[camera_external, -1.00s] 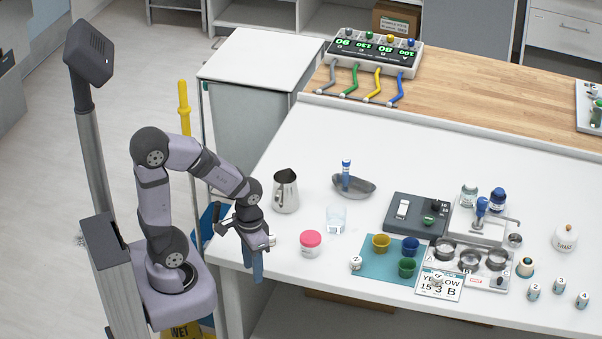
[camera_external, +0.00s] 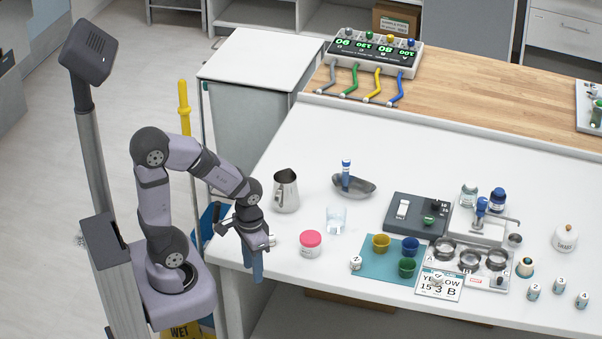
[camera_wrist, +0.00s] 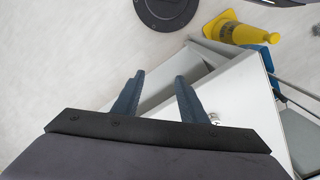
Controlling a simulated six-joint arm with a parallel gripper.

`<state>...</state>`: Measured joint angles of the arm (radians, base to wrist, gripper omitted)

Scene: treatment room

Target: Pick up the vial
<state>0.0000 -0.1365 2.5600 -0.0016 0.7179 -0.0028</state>
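A slim blue-capped vial (camera_external: 346,172) stands upright at the grey kidney-shaped dish (camera_external: 362,187) in the external view. Small white numbered vials (camera_external: 533,291) stand at the right front of the table; the frames do not show which vial the task names. My gripper (camera_external: 257,272) points down at the table's left front edge, well away from the blue-capped vial. In the wrist view my gripper (camera_wrist: 159,78) has its two blue fingers apart with nothing between them. A small pale thing (camera_wrist: 213,117) shows beside the right finger, partly hidden.
A pink-lidded jar (camera_external: 310,243), a clear glass (camera_external: 336,221) and a metal pitcher (camera_external: 285,191) stand near my gripper. A teal mat (camera_external: 375,267) with coloured cups and a dark device (camera_external: 402,224) lie further right. The table's left back is bare.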

